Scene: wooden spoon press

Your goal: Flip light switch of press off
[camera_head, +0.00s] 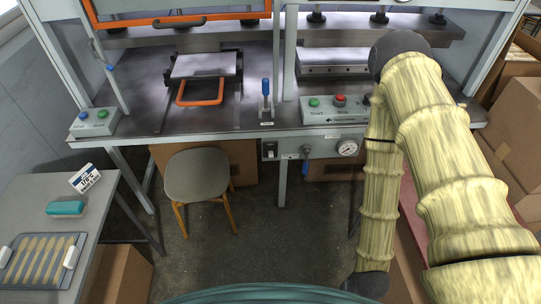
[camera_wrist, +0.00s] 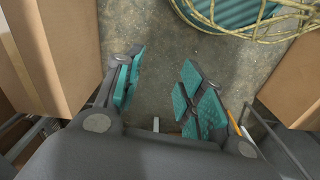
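The press (camera_head: 220,125) is a grey metal bench with an upper frame. On the grey panel (camera_head: 325,150) under its front edge sits a small black-and-white switch (camera_head: 270,150), probably the light switch; its position is too small to tell. My gripper (camera_wrist: 160,82) has teal-padded fingers spread apart with nothing between them. It hangs low over the floor, away from the press panel. In the head view my arm comes down on the right, and the gripper itself does not show there.
A pressure gauge (camera_head: 347,148) shares the panel. A button box (camera_head: 335,108) and a blue-handled lever (camera_head: 266,98) stand above. A chair (camera_head: 197,175) stands in front of the press. A side table (camera_head: 105,205) is at left. Cardboard boxes (camera_head: 515,140) line the right; one flanks my gripper (camera_wrist: 50,55).

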